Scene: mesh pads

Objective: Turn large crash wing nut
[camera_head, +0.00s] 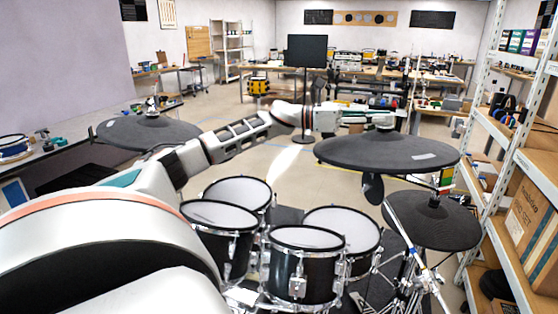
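The large dark crash cymbal (350,153) is the broad disc right of centre, close to level, with a pale label on its right side. My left arm reaches across from the left, and my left gripper (378,118) is over the middle of this cymbal, at its top fitting. The wing nut there is too small and too covered by the gripper to make out. I cannot tell whether the fingers are open or closed around it. My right gripper is not in view.
Another dark cymbal (130,133) stands at the left, and a smaller one (445,228) at the lower right. Several drums, including a front drum (306,238), fill the space below my arm. A metal shelf with boxes (530,225) bounds the right side. Workbenches stand far back.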

